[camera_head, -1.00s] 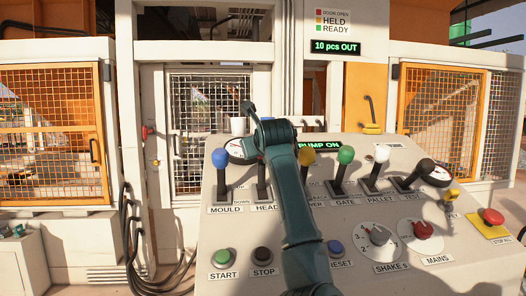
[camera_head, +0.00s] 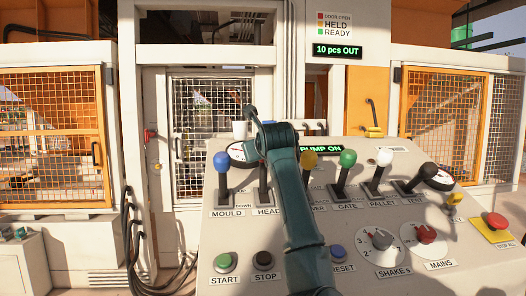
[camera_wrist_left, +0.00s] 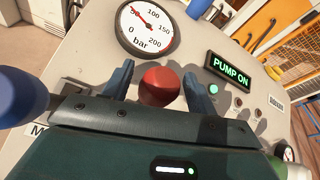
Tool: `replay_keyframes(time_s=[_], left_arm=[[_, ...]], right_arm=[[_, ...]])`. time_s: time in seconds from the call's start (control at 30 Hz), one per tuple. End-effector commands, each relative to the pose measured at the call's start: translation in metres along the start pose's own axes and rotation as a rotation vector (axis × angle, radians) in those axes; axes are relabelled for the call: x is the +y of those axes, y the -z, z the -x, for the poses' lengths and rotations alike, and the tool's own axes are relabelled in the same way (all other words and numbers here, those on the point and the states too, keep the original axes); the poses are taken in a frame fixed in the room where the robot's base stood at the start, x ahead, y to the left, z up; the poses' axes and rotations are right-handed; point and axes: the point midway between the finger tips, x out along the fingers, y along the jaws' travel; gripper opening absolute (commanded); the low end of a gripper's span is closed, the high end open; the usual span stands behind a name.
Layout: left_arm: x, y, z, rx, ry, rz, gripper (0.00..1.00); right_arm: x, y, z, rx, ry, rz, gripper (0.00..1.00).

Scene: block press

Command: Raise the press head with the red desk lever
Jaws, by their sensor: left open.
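The red knob (camera_wrist_left: 158,87) of the head lever shows in the left wrist view. It sits between the two spread fingers of my left gripper (camera_wrist_left: 159,84), with a gap to each finger. In the head view my left gripper (camera_head: 266,130) is over the HEAD lever and its arm hides the knob. The dark lever shaft (camera_head: 263,187) shows just left of my arm, above the HEAD label. The press head itself cannot be made out behind the mesh door (camera_head: 203,130). My right gripper is not in view.
The blue MOULD lever (camera_head: 221,160) stands close left of the HEAD lever. Yellow, green (camera_head: 347,158), white and black levers stand to the right. A pressure gauge (camera_wrist_left: 150,28) and a lit PUMP ON sign (camera_wrist_left: 240,75) lie beyond the knob. Push buttons line the panel front.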

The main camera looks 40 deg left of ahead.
Motion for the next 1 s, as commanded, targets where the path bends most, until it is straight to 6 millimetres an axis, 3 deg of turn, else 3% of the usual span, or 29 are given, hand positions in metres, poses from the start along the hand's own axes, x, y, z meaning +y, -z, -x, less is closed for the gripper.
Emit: replay_keyframes(time_s=[0.17, 0.6, 0.8, 1.0], left_arm=[[-0.001, 0.002, 0.018, -0.002, 0.004, 0.002, 0.58], [0.000, 0.001, 0.110, -0.003, 0.004, 0.003, 0.58], [0.000, 0.000, 0.129, -0.002, 0.002, 0.000, 0.58], [0.000, -0.001, 0.132, -0.002, 0.001, 0.000, 0.58]], right_arm=[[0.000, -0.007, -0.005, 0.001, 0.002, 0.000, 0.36], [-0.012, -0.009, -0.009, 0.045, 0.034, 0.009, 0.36], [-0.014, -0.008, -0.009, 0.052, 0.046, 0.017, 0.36], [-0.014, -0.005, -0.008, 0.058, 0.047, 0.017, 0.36]])
